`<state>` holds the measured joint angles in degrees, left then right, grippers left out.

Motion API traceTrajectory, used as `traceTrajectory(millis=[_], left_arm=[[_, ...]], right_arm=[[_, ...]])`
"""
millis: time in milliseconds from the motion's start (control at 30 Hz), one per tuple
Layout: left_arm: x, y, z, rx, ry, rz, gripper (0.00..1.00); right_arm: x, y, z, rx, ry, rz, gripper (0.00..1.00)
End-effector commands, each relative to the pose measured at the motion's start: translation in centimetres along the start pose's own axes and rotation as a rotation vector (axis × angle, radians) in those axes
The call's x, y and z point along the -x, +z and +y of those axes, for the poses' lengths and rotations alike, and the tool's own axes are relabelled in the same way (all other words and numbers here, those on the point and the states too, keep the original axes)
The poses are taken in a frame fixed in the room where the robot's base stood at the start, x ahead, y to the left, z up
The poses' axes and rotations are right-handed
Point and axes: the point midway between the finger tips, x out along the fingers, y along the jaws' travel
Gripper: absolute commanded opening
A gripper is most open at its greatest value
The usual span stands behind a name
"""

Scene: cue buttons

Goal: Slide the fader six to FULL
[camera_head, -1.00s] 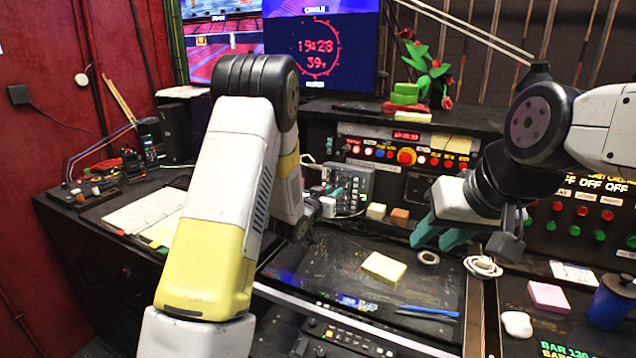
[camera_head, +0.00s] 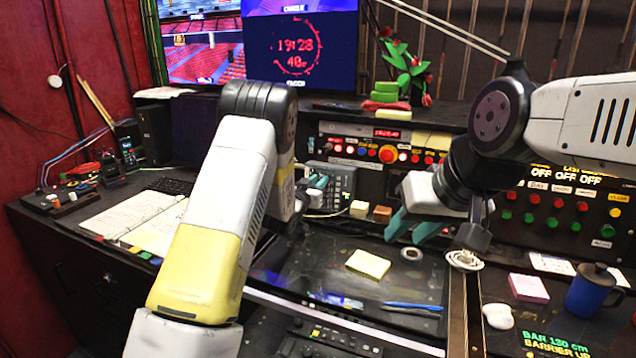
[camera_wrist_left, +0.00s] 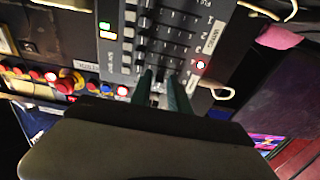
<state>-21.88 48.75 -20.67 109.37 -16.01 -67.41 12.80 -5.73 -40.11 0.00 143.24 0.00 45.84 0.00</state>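The grey fader box (camera_head: 340,183) stands on the desk in the middle of the head view. My left gripper (camera_head: 318,183) is at its left side, with teal fingertips over it. In the left wrist view the fader box (camera_wrist_left: 165,40) shows rows of dark faders and white numbers. My left fingers (camera_wrist_left: 163,90) point down at its lower edge with a narrow gap; a small pale piece shows between them. I cannot tell if they press on it, nor read which fader it is. My right gripper (camera_head: 412,228) is open and empty above the desk.
A yellow pad (camera_head: 368,264) and blue pens (camera_head: 412,307) lie on the dark desk panel. A tape roll (camera_head: 411,254), a coiled white cable (camera_head: 464,260), a pink pad (camera_head: 528,288) and a blue mug (camera_head: 592,290) are to the right. A button panel (camera_head: 390,150) stands behind.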

Motion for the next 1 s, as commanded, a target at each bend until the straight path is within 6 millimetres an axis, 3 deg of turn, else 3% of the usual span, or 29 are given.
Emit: traceTrajectory(millis=[133, 233, 267, 1000], left_arm=[[0.01, -0.01, -0.01, 0.0, 0.0, 0.0, 0.22], [0.02, -0.02, -0.01, 0.0, 0.0, 0.0, 0.02], [0.02, -0.02, -0.01, 0.0, 0.0, 0.0, 0.0], [0.03, -0.06, -0.03, 0.0, 0.0, 0.001, 0.0]], right_arm=[[0.0, 0.0, 0.0, 0.0, 0.0, 0.0, 0.35], [0.0, 0.0, 0.0, 0.0, 0.0, 0.0, 0.35], [0.0, 0.0, 0.0, 0.0, 0.0, 0.0, 0.35], [0.0, 0.0, 0.0, 0.0, 0.0, 0.0, 0.35]])
